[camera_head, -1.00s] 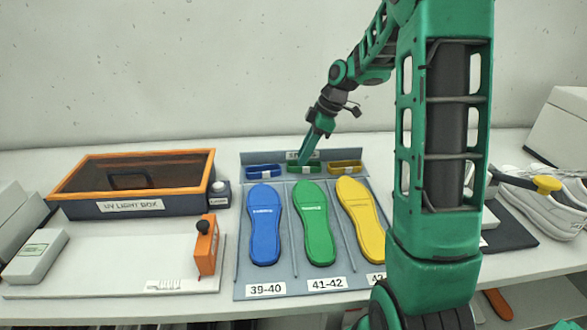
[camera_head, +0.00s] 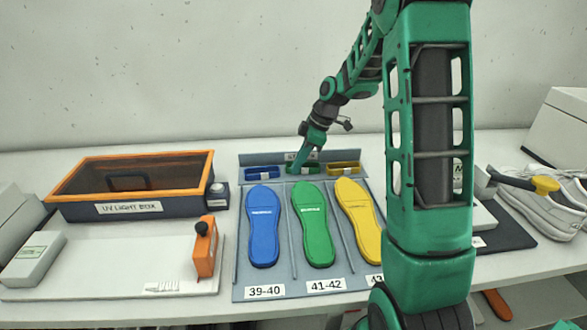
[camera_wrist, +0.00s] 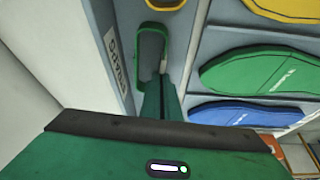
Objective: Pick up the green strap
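The green strap (camera_wrist: 151,34) is a loop with a pale tag at the back of the grey tray, between the blue strap (camera_head: 262,173) and the yellow strap (camera_head: 344,168). In the head view the green strap (camera_head: 312,168) is partly hidden by my gripper (camera_head: 294,171), which points down at its left part. In the wrist view my gripper's fingers (camera_wrist: 161,84) reach the near end of the loop, close together with a thin dark line between them. Whether they grip the strap is unclear. The strap appears to rest in its slot.
Blue (camera_head: 264,225), green (camera_head: 313,225) and yellow (camera_head: 358,220) insoles lie in front of the straps on the tray (camera_head: 240,270). White shoes (camera_head: 545,205) stand at right.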

